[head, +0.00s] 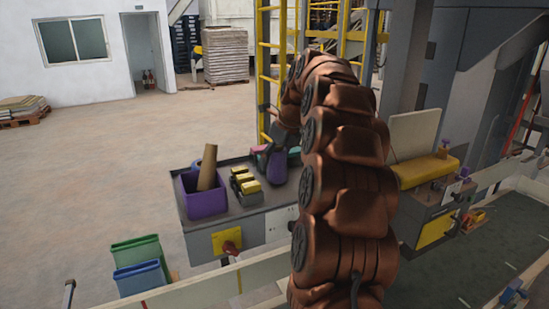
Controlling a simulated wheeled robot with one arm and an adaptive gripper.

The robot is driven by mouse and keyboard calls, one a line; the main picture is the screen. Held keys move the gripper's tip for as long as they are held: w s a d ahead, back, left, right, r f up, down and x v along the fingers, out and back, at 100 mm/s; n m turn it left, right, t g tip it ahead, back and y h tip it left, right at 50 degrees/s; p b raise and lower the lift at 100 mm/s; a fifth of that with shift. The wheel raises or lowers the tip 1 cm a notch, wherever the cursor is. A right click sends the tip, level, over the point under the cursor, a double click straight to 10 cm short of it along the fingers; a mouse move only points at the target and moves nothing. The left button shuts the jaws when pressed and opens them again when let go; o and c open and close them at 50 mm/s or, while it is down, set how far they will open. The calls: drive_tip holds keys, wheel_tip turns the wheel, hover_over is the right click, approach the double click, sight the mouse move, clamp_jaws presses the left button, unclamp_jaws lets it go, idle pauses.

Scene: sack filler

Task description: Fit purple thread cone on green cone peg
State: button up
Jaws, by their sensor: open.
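A purple shape (278,168), likely the purple thread cone, stands at the back right of the grey work table, partly covered by my gripper. My gripper (267,156) is open, small in the picture and low at this purple shape. I cannot tell whether the fingers are around it or in front of it. A small pink and teal item (259,149) lies just left of the gripper. A bit of green-teal (294,152) shows to the right, against my arm. I cannot make out the green cone peg for certain; my brown arm hides that side of the table.
On the grey table (250,215) stand a purple bin (205,197) with a brown tube (207,168) and a dark holder with yellow blocks (245,184). Green (136,252) and blue (140,277) bins stand at front left. A yellow-topped machine (425,172) is right of my arm.

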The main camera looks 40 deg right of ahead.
sight(284, 161)
drive_tip(key=shift+b+v, duration=1.3)
drive_tip(key=shift+v, duration=3.55)
drive_tip(key=shift+p+v, duration=1.1)
drive_tip(key=shift+v, duration=0.25)
drive_tip(key=shift+w, duration=0.1)
